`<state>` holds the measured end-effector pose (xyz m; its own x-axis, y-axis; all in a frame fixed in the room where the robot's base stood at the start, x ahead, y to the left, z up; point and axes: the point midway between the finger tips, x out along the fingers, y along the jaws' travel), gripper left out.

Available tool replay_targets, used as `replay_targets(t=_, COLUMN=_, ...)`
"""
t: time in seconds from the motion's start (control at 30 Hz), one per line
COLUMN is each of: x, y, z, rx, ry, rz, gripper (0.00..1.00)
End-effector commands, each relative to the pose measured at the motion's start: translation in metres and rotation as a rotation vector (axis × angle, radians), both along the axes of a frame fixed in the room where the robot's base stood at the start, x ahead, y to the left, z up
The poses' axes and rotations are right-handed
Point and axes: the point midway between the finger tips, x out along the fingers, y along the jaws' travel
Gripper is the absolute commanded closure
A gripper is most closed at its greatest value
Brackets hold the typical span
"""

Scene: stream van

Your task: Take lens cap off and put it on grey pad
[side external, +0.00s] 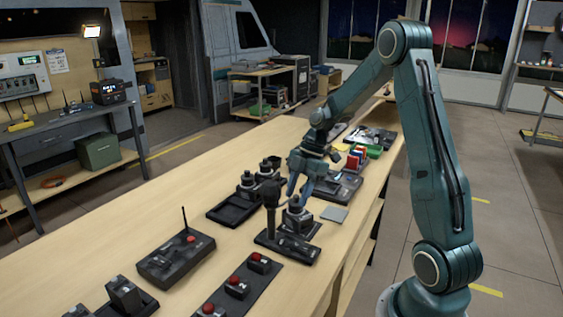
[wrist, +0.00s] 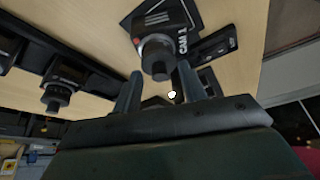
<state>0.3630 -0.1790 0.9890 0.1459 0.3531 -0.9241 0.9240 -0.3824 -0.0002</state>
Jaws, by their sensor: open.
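A camera marked CAM 1 (wrist: 168,22) stands on a dark base in the wrist view, its round lens toward me. The dark end of its lens, where the lens cap (wrist: 160,74) appears to sit, lies between my fingertips. In the side view this camera (side external: 297,216) stands upright just below my gripper (side external: 299,190). My gripper is open, with one finger on each side of the lens end in the wrist view (wrist: 160,74). I cannot tell whether the fingers touch it. The grey pad (side external: 334,213) lies bare on the table, right of the camera.
A dark microphone-like post (side external: 270,195) stands close left of my gripper. Two more cameras stand on a tray (side external: 230,210) farther left. Coloured cards (side external: 357,157) are behind the pad. A radio box (side external: 176,260) and red buttons (side external: 237,284) are nearer.

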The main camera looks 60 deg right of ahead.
Motion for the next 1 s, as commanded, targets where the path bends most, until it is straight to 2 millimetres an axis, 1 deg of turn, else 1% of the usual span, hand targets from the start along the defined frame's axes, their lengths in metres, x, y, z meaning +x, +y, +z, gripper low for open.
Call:
replay_targets(t=0.07, x=0.000, y=0.000, z=0.000, rx=0.000, ry=0.000, rz=0.000, gripper=0.58)
replay_targets(t=0.1, x=0.000, y=0.000, z=0.000, rx=0.000, ry=0.000, rz=0.000, gripper=0.66)
replay_targets(t=0.2, x=0.000, y=0.000, z=0.000, rx=0.000, ry=0.000, rz=0.000, gripper=0.82)
replay_targets(t=0.67, x=0.000, y=0.000, z=0.003, rx=-0.001, ry=-0.002, rz=-0.001, gripper=0.82)
replay_targets(t=0.87, x=0.001, y=-0.001, z=0.016, rx=-0.001, ry=-0.003, rz=0.001, gripper=0.82)
replay_targets(t=1.0, x=0.001, y=-0.001, z=0.034, rx=-0.003, ry=-0.004, rz=0.000, gripper=0.82)
